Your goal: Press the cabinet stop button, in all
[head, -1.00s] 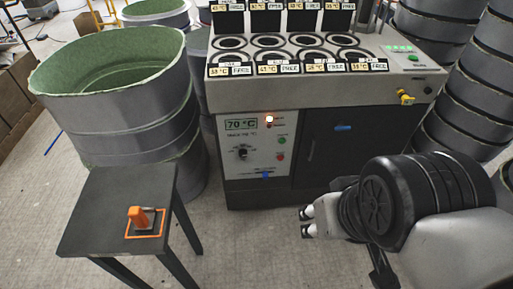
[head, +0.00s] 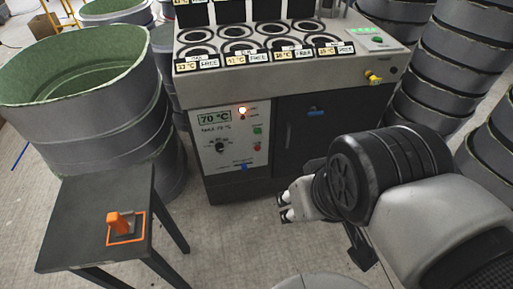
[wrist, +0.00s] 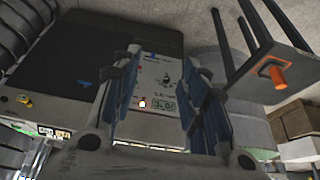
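The grey heating cabinet (head: 290,84) stands ahead, with a white control panel (head: 205,152) on its lower front left. The small red stop button (head: 257,147) sits at the panel's right side, below a green button (head: 257,130). Nothing covers it in the head view. My gripper (head: 284,207) is in front of the cabinet, below and to the right of the panel in the picture, apart from it. In the wrist view the gripper (wrist: 160,105) is open and empty, with the panel (wrist: 158,72) visible between its fingers, upside down.
A dark table (head: 75,205) with an orange-handled device (head: 120,224) stands at left. Large green-lined moulds (head: 75,75) are behind it. Stacked grey moulds (head: 450,60) stand at right. A yellow valve (head: 372,76) juts from the cabinet. Open floor lies before the panel.

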